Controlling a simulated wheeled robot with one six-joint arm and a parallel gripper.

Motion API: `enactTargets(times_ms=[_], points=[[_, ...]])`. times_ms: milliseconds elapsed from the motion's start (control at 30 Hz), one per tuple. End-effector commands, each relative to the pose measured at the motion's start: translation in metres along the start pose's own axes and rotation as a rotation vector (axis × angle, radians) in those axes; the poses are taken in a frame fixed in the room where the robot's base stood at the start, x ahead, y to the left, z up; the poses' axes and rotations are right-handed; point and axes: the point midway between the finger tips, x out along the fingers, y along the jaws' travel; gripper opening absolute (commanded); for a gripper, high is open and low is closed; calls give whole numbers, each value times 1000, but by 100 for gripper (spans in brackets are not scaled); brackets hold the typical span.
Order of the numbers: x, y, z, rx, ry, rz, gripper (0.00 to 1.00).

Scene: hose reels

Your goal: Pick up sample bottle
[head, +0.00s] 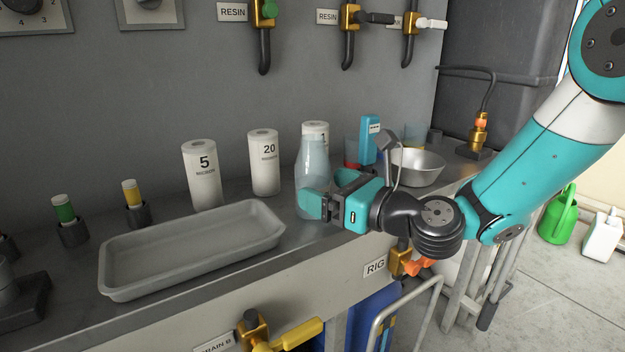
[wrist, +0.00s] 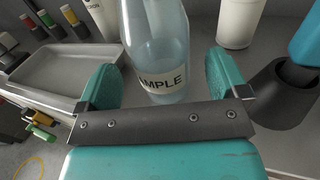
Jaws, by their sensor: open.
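The sample bottle (head: 313,172) is a clear bluish bottle standing upright on the grey bench. In the wrist view the bottle (wrist: 158,45) shows a white label, of which "MPLE" is readable. My gripper (head: 328,200) is open, low at the bottle's lower part. In the wrist view its two teal fingers (wrist: 160,85) stand on either side of the bottle, with a gap visible on the right. Whether a finger touches the bottle, I cannot tell. The bottle's top is cut off in the wrist view.
A grey tray (head: 190,250) lies left of the bottle. White cylinders marked 5 (head: 203,175) and 20 (head: 264,163) stand behind, and one marked 1 (head: 316,127) is directly behind the bottle. A metal bowl (head: 417,168) and a teal device (head: 370,140) stand to the right.

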Motion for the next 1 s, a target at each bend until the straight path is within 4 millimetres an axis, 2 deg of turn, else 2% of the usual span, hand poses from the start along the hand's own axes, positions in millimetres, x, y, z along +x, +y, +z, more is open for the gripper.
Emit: enactTargets(times_ms=[100, 200, 467, 500, 700, 767, 1000], points=[[20, 1, 2, -3, -1, 5, 92], [31, 0, 2, -2, -1, 3, 92], [36, 0, 2, 0, 0, 0, 92], [36, 0, 2, 0, 0, 0, 90], [35, 0, 2, 0, 1, 0, 44], [35, 0, 2, 0, 1, 1, 33], [35, 0, 2, 0, -1, 1, 33]])
